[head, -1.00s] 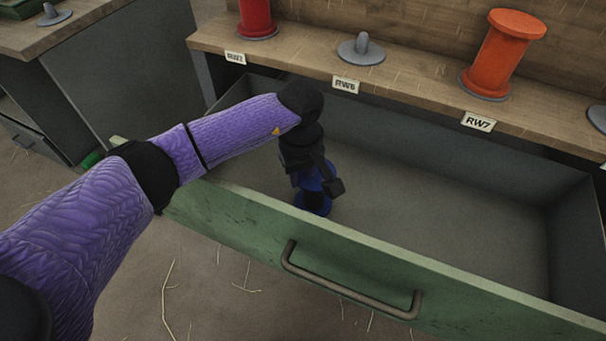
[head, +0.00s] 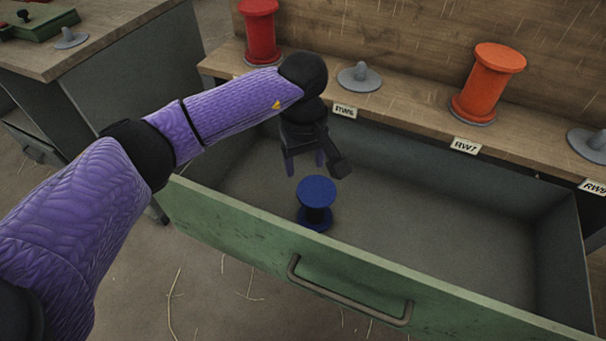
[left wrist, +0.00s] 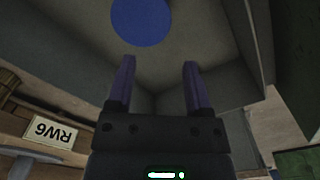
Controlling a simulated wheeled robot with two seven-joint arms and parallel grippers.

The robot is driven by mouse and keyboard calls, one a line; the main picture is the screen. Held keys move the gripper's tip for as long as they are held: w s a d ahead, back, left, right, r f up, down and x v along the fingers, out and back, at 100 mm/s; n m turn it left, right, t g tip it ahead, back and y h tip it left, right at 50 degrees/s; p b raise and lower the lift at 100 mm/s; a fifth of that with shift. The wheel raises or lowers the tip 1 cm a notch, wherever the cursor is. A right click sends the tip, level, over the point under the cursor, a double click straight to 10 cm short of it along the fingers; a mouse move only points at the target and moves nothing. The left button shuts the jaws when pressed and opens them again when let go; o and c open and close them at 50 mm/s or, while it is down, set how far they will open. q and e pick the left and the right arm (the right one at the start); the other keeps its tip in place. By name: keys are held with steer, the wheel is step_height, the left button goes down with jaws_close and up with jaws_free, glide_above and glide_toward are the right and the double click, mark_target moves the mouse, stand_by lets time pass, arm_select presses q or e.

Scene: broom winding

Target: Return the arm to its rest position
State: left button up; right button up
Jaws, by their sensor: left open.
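My left gripper (head: 304,160) is over the open drawer, pointing down, with its jaws apart and nothing between them. In the left wrist view its two fingers (left wrist: 158,85) are spread and empty. A blue spool (head: 316,203) stands upright on the drawer floor, below and just in front of the gripper, apart from it. The spool's round blue top also shows in the left wrist view (left wrist: 141,20), beyond the fingertips. My right gripper is in neither view.
The green-fronted drawer (head: 240,240) is pulled out, its handle (head: 345,297) facing me. Behind it, a wooden shelf holds a red spool (head: 261,32), an orange spool (head: 487,83) and empty grey pegs (head: 359,77). A second bench (head: 110,40) stands at the left.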

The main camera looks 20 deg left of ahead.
arm_select(q)
steer(key=shift+r, duration=1.3)
